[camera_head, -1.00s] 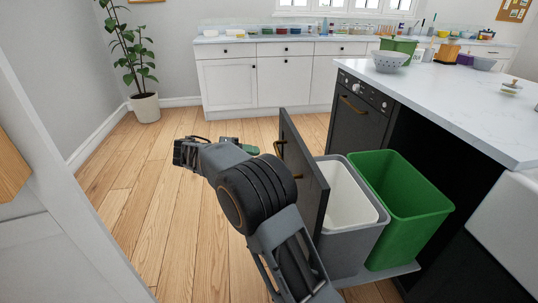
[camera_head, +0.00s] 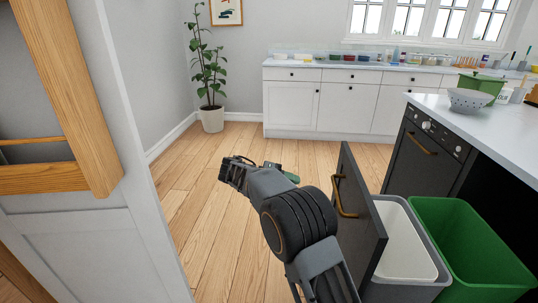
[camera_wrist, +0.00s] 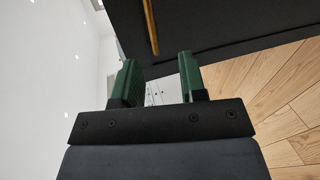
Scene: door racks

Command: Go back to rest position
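My gripper (camera_wrist: 158,82) shows in the wrist view with its two green fingers apart and nothing between them. In the head view my gripper (camera_head: 290,176) is partly hidden behind my own arm, left of the dark drawer front. The dark drawer front (camera_head: 359,225) stands pulled out, with a brass handle (camera_head: 342,198) on its face. In the wrist view the dark front (camera_wrist: 230,25) and its brass handle (camera_wrist: 152,26) lie close to the fingers, apart from them.
Behind the drawer front are a grey bin with a white liner (camera_head: 405,245) and a green bin (camera_head: 470,245). A white panel with a wooden frame (camera_head: 90,215) is close on the left. Wooden floor (camera_head: 190,200) is clear between. A potted plant (camera_head: 212,119) stands at the back.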

